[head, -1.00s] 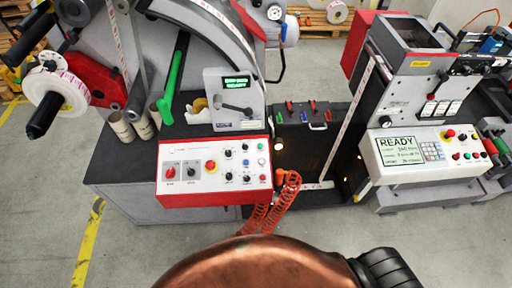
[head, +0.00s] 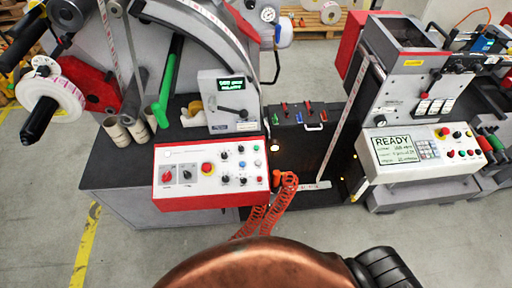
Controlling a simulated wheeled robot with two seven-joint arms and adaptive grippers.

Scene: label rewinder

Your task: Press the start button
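The label rewinder stands ahead with a red and white control panel (head: 212,173) at its front. The panel carries a red rotary switch, a red mushroom button on yellow (head: 207,169), and several small black, white, blue and red knobs or buttons. Their labels are too small to read, so I cannot tell which is the start button. A second white panel (head: 418,150) at the right shows READY on its screen (head: 394,148) and has several small coloured buttons and a keypad. Neither of my grippers is in view.
A grey display box (head: 228,100) with green text stands behind the left panel. Coiled red hoses (head: 272,212) hang beside it. Cardboard cores (head: 118,133) and a label roll (head: 54,96) are at the left. Open grey floor (head: 150,245) lies in front.

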